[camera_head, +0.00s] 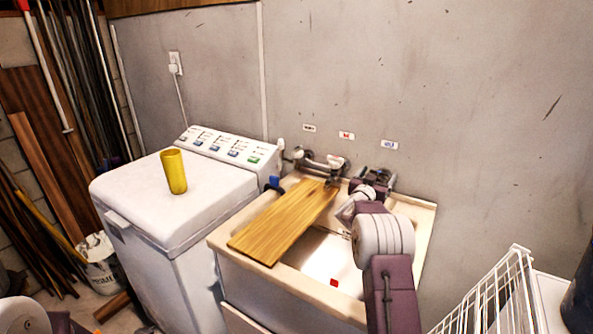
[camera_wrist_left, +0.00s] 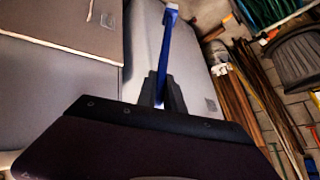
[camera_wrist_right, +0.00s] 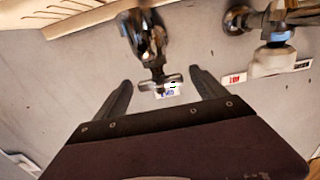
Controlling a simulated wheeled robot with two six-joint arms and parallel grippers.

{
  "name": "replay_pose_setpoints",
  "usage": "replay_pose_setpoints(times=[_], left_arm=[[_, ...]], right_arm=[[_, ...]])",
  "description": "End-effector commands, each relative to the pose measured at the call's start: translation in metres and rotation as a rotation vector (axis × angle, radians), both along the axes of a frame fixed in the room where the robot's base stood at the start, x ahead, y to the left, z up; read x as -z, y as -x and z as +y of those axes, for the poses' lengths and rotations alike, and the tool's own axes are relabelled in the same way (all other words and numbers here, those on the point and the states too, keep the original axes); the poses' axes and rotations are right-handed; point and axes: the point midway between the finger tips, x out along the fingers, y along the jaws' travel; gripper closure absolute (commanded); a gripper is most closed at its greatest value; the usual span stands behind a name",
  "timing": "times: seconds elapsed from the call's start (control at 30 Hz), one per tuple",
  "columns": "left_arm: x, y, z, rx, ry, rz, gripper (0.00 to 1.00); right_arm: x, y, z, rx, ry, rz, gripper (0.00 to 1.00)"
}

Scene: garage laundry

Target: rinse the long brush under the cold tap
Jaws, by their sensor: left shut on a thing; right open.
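The long brush (camera_wrist_left: 166,50) shows as a blue shaft in the left wrist view. My left gripper (camera_wrist_left: 163,88) is shut on it; the gripper is outside the head view. In the right wrist view, a metal tap (camera_wrist_right: 150,45) with a cross handle lies between the spread fingers of my right gripper (camera_wrist_right: 165,90). A blue-marked label (camera_wrist_right: 168,94) is on the wall by this tap, and shows in the head view (camera_head: 389,145). The right gripper (camera_head: 374,180) is open at the tap; I cannot tell whether it touches. The sink (camera_head: 427,222) is below.
A wooden board (camera_head: 285,225) lies across the sink's left part. Another tap (camera_head: 320,160) has a red label (camera_head: 346,135). A yellow cup (camera_head: 174,172) stands on the washing machine (camera_head: 130,195). A white wire rack (camera_head: 490,295) is at right. A small blue object (camera_head: 273,184) is by the sink's back-left corner.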

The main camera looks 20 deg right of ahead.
Motion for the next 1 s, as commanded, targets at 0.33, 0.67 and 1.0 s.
replay_pose_setpoints(times=[0.33,0.67,1.0], left_arm=[[0.0,0.0,0.0,0.0,0.0,0.0,1.0],[0.061,0.0,0.0,0.0,0.0,0.0,1.0],[0.093,0.0,0.0,0.0,0.0,-0.001,1.0]], right_arm=[[0.0,0.0,0.001,0.0,0.0,0.0,0.81],[0.009,0.003,-0.003,-0.175,0.007,-0.009,0.81],[0.0,0.004,-0.003,-0.297,0.003,-0.003,0.8]])
